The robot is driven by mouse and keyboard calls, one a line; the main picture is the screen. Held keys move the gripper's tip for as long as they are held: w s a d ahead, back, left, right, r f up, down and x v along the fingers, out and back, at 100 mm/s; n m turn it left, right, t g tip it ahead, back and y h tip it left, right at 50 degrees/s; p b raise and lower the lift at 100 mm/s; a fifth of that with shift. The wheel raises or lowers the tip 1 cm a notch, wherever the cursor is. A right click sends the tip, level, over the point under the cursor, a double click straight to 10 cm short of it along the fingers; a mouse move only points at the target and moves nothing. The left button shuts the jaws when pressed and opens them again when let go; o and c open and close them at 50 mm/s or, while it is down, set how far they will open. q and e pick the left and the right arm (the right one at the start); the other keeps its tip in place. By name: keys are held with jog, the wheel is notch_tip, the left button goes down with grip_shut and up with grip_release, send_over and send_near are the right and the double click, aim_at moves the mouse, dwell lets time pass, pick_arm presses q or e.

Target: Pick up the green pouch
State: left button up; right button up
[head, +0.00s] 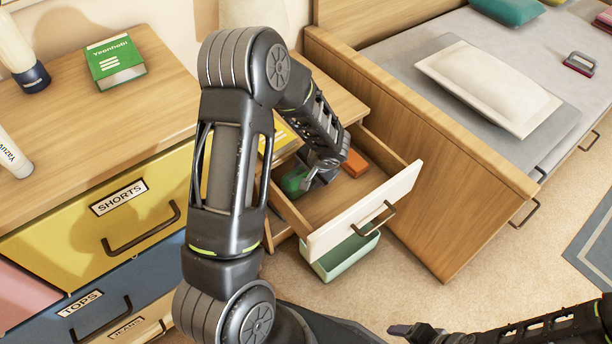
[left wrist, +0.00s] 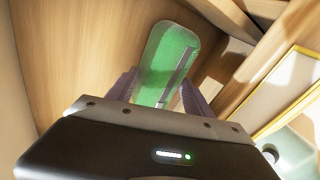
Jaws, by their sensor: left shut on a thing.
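The green pouch (head: 294,181) lies in the open drawer (head: 335,205) of the small nightstand. My left gripper (head: 316,178) reaches down into this drawer and is shut on the pouch. In the left wrist view the green pouch (left wrist: 168,62) runs up between the two fingers of my left gripper (left wrist: 160,92), with a dark strip along it. My arm hides part of the drawer and nightstand. My right gripper (head: 405,330) shows only in part at the bottom edge of the head view, away from the drawer; its jaws are unclear.
An orange object (head: 355,163) lies in the drawer's back right corner. A light green bin (head: 345,256) stands on the floor under the drawer front. A wooden bed (head: 440,165) stands close on the right, a dresser (head: 125,215) on the left.

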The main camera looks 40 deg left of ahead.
pick_arm(q)
jog(key=w+d+r, duration=0.2)
jog(key=w+d, duration=0.1)
jog(key=w+d+r+p, duration=0.1)
jog(key=w+d+r, duration=0.2)
jog(key=d, duration=0.1)
jog(key=w+d+r+p, duration=0.1)
jog(key=w+d+r, duration=0.2)
jog(key=shift+d, duration=0.4)
pick_arm(e)
jog(key=shift+r, duration=0.95)
pick_arm(q)
jog(key=shift+r, duration=0.1)
jog(key=shift+n+g+y, duration=0.3)
jog(key=shift+n, duration=0.6)
jog(key=s+d+r+p, duration=0.2)
jog(key=s+r+p, duration=0.1)
jog(key=r+p, duration=0.2)
jog(key=s+d+r+p, duration=0.2)
jog(key=r+p, duration=0.2)
jog(key=p, duration=0.2)
jog(key=s+d+r+p, duration=0.2)
jog(key=s+r+p, duration=0.1)
jog(key=r+p, duration=0.2)
jog(key=shift+s+d+r+p, duration=0.2)
jog(key=shift+s+r+p, duration=0.15)
jog(key=shift+p, duration=0.15)
pick_arm(e)
notch_tip(320, 180, up, 17)
jog(key=shift+c, duration=0.3)
